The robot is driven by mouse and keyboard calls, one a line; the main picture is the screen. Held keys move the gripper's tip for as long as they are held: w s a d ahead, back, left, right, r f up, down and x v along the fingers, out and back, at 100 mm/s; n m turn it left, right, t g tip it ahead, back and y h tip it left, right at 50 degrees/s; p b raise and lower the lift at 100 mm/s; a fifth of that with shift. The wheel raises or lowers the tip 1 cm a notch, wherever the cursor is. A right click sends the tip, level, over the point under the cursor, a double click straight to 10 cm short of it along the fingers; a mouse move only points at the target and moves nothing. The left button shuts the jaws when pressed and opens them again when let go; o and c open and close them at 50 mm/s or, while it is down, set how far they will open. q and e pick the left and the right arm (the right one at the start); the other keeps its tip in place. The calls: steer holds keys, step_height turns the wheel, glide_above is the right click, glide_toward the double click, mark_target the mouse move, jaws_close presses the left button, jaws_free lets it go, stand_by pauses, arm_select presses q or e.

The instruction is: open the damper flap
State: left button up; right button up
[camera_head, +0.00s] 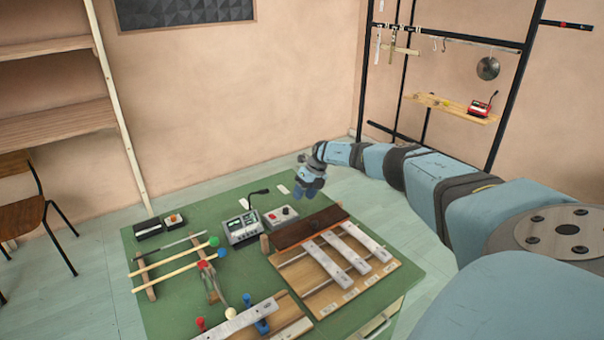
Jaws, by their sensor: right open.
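The damper flap seems to be the dark reddish-brown board (309,227). It lies across the far end of a wooden base (367,285) that carries several pale metal bars (345,250). The flap looks lowered, close to flat over the bar ends; its hinge is too small to make out. My right gripper (309,191) hangs above the table's far edge, just beyond the flap and apart from it, pointing down. It is open and seems empty. My left gripper is out of view.
A grey box with a microphone (243,228) and a small box with a red knob (280,216) stand left of the flap. Mallets (180,262) lie on a rack at left. Another bar on a wooden base is at the near edge of the green table (175,315).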

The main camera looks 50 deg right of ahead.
steer(key=v, duration=1.1)
steer(key=shift+s+r, duration=0.1)
